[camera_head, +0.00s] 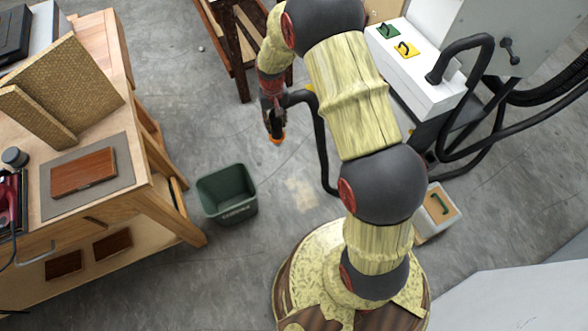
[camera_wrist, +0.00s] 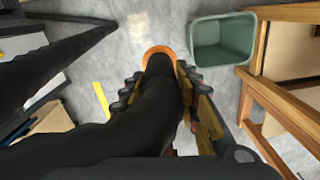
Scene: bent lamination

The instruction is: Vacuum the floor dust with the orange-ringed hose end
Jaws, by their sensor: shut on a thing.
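The black hose (camera_head: 322,130) runs from the machine at the right to my gripper (camera_head: 272,112). My gripper is shut on the hose near its end, and the orange ring (camera_head: 277,140) shows just below the fingers. In the wrist view the hose (camera_wrist: 158,105) lies between the fingers of my gripper (camera_wrist: 160,85), with the orange ring (camera_wrist: 158,50) beyond the fingertips. The hose end hangs above the floor. A pale dust patch (camera_head: 302,193) lies on the grey floor, below and right of the hose end in the head view. The dust also shows in the wrist view (camera_wrist: 97,18).
A green bin (camera_head: 228,194) stands on the floor left of the dust. A wooden workbench (camera_head: 160,200) is at the left. The machine (camera_head: 415,75) with green and yellow switches is at the upper right. A small box (camera_head: 437,212) sits right of my arm.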

